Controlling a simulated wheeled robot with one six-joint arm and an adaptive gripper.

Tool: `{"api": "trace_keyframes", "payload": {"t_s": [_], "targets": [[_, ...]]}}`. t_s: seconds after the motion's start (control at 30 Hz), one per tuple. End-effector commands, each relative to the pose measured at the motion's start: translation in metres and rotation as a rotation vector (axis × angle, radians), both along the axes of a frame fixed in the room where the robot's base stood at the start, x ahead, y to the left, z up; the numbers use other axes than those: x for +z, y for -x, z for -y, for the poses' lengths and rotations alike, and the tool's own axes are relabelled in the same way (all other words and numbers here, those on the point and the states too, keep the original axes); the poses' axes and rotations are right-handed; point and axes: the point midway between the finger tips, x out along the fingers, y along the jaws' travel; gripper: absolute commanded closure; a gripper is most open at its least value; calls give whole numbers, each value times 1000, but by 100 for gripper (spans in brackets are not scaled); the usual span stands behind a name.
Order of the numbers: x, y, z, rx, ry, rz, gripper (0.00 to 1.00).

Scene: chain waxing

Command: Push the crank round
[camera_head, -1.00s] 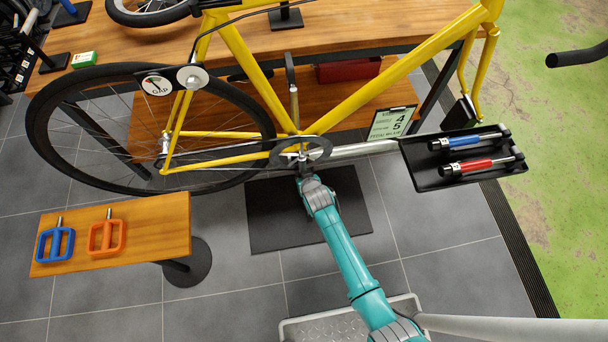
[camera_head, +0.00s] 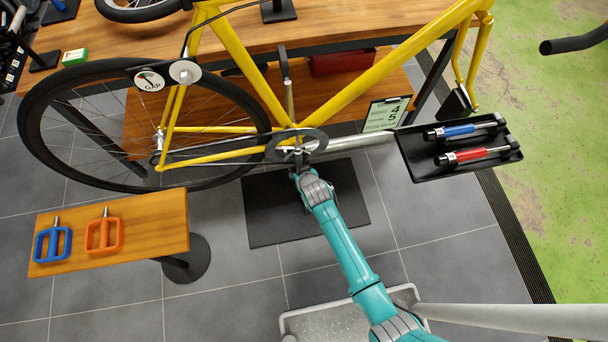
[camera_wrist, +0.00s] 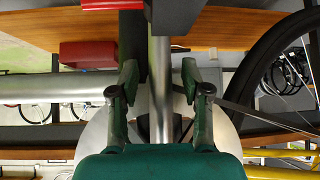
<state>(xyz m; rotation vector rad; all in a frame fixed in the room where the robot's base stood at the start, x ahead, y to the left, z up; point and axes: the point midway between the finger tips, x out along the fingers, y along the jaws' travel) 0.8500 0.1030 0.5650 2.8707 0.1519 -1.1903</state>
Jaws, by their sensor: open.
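Contact cannot be told.
A silver tube (camera_head: 345,143) runs right to a black tray (camera_head: 415,165) with a blue and a red tool. A small wooden table (camera_head: 150,215) at left holds a blue and an orange frame-like item. A dark mat (camera_head: 260,215) lies on the tiled floor below.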

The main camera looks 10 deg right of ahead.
Motion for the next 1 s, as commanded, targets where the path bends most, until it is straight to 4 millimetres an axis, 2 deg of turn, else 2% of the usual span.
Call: {"api": "trace_keyframes", "payload": {"t_s": [0.5,0.7,1.0], "targets": [[63,64,7,1,0,0,52],[75,75,8,0,0,0,52],[77,77,9,0,0,0,52]]}}
